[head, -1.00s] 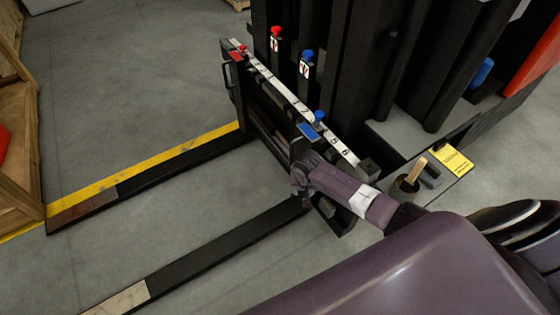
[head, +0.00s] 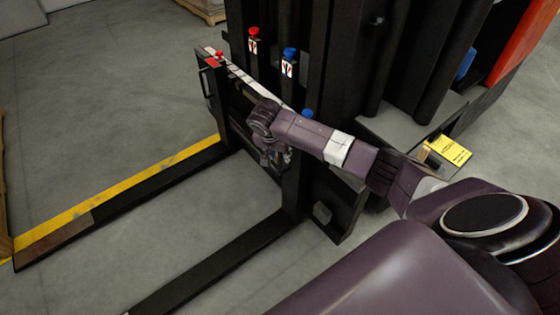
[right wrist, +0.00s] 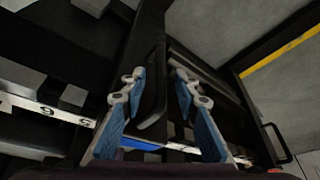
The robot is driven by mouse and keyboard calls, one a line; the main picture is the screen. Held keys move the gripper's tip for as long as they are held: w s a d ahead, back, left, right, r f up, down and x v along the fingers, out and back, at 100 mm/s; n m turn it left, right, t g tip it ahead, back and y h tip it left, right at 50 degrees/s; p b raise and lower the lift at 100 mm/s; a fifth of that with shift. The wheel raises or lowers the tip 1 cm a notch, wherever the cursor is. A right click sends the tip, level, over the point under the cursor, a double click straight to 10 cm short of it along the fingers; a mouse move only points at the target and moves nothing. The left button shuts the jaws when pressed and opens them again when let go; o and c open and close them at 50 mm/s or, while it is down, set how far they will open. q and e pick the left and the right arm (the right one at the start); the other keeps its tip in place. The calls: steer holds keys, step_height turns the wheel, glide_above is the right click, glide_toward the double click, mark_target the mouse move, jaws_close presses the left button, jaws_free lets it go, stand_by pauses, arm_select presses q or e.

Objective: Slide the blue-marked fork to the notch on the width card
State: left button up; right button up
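The blue-marked fork (head: 215,258) extends toward the lower left from the black carriage. Its blue knob (head: 307,113) shows just above my right forearm, and its blue label (right wrist: 142,144) shows in the right wrist view. My right gripper (head: 268,152) is in front of the carriage; in the wrist view its two blue-padded fingers (right wrist: 160,85) are apart, with a black handle-like bar (right wrist: 154,92) between them. I cannot tell whether they touch it. A yellow card (head: 450,150), its print too small to read, lies on the truck at right. My left gripper is out of view.
The other fork (head: 125,195), beside a yellow floor stripe, has a red mark (head: 213,62). A white numbered scale (head: 240,75) runs along the carriage, partly hidden by my arm. Red (head: 253,32) and blue (head: 290,54) levers stand behind it. Floor between the forks is clear.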

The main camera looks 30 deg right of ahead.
mark_target(280, 158)
steer(key=b+x, duration=0.1)
steer(key=x, duration=0.2)
steer(key=shift+f, duration=0.1)
steer(key=shift+w+d+f, duration=0.2)
steer(key=shift+f, duration=0.3)
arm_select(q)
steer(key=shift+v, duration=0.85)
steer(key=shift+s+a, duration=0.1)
arm_select(e)
steer(key=shift+c, duration=0.7)
jaws_close()
